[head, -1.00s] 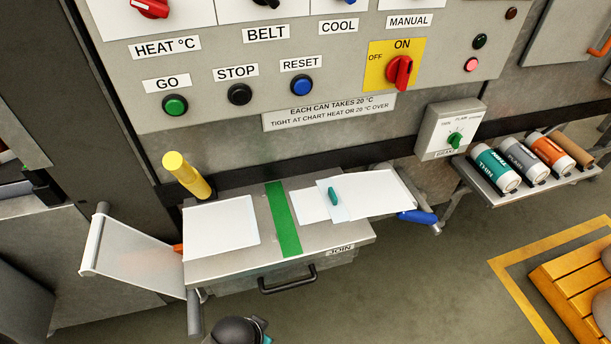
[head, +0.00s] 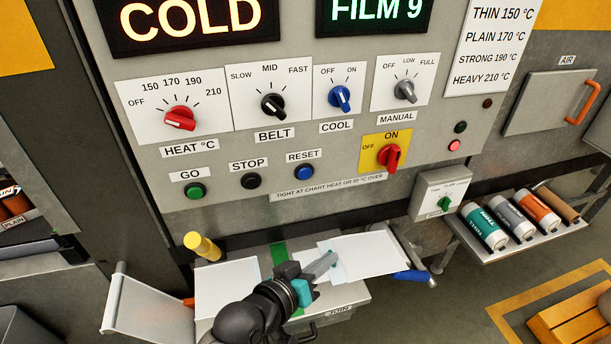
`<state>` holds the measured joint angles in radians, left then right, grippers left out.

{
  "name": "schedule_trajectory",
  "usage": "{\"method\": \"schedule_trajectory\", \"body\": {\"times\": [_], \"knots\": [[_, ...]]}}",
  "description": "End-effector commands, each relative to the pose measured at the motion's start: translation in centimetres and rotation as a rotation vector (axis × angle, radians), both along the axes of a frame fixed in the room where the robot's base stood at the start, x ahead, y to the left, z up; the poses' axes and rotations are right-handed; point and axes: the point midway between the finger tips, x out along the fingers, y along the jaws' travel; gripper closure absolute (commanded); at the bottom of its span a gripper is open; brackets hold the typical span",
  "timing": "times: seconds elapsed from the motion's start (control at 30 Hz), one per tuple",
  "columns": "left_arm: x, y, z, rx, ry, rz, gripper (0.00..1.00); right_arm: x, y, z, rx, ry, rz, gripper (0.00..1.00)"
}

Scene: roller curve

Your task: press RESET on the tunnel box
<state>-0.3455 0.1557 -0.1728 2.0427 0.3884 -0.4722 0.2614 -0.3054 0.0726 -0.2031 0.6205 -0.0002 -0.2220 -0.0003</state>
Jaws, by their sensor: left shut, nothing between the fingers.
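The blue RESET button (head: 304,172) sits on the grey tunnel box panel (head: 225,220), under its RESET label (head: 304,156). The black STOP button (head: 251,181) and green GO button (head: 195,191) are to its left. My left gripper (head: 330,259) is shut and empty. It is over the join table, lower than the RESET button and apart from it in the picture. It covers part of the green strip (head: 278,254) and white sheets. My right gripper is not in view.
Displays read COLD (head: 206,18) and FILM 9 (head: 375,12). The red main switch (head: 389,156) is right of RESET. Film rolls (head: 512,217) lie on a shelf at right. A blue-handled tool (head: 414,276) is at the table's right end.

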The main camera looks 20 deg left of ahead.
Motion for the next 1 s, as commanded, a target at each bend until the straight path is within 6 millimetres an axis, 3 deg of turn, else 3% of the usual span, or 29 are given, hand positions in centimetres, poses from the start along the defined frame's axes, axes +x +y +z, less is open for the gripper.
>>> {"method": "schedule_trajectory", "body": {"times": [0.2, 0.4, 1.0], "knots": [[3.3, 1.1, 3.3, -0.211, -0.176, 0.102, 1.0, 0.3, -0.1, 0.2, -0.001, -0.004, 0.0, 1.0], [4.8, 2.5, 5.0, -0.335, -0.282, 0.173, 1.0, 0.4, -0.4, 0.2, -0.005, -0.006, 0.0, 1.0], [5.4, 3.3, 5.7, -0.379, -0.324, 0.2, 1.0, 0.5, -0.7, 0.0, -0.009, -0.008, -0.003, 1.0]]}}
